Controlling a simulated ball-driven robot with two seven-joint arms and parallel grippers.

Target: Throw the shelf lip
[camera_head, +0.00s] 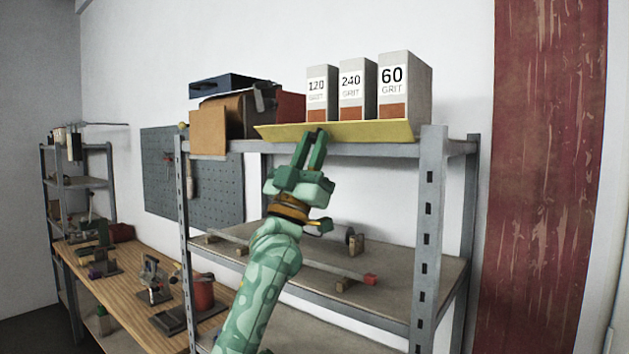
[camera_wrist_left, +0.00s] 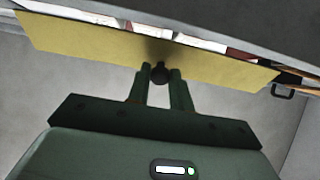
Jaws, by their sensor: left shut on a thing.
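The shelf lip (camera_head: 370,131) is a long yellow strip along the front edge of the rack's top shelf, tilted outward, with grit boxes just behind it. In the left wrist view the yellow lip (camera_wrist_left: 100,45) spans the top of the picture. My left gripper (camera_head: 313,138) reaches up to the lip from below. In the left wrist view its fingers (camera_wrist_left: 160,75) are shut on a small dark round knob (camera_wrist_left: 160,73) at the lip's lower edge. My right gripper is in neither view.
Boxes marked 120 (camera_head: 317,88), 240 (camera_head: 351,85) and 60 (camera_head: 392,80) stand behind the lip. A cardboard box (camera_head: 220,125) sits left of it. The grey rack post (camera_head: 428,230) stands to the right. A wooden workbench (camera_head: 125,275) with tools is at lower left.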

